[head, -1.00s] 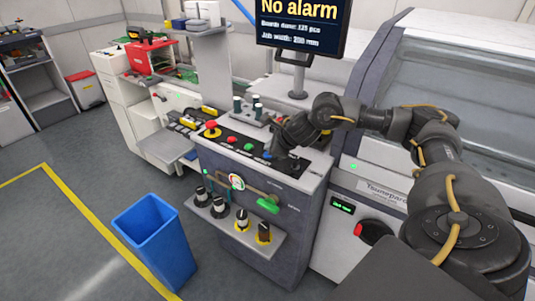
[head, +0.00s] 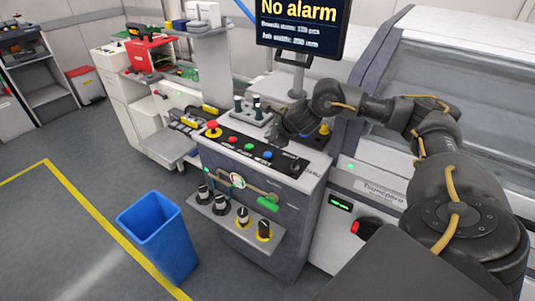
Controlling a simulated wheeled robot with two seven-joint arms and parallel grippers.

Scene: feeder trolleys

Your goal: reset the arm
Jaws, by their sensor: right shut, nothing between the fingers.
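My right arm reaches in from the right over the grey machine's control panel (head: 224,141). My right gripper (head: 280,137) is shut and empty, tilted down just above and behind the row of buttons. It appears clear of the panel. In front of it are a blue button (head: 266,154), a green button (head: 249,147) and a red button (head: 233,139). A red mushroom button (head: 212,126) on a yellow base stands at the panel's left end. My left gripper is not in view.
The monitor (head: 303,25) above reads "No alarm". Upright posts (head: 256,103) stand behind the panel. Below are a shelf with several knobbed tools (head: 242,218) and a green handle (head: 268,203). A blue bin (head: 158,238) stands on the open floor at left.

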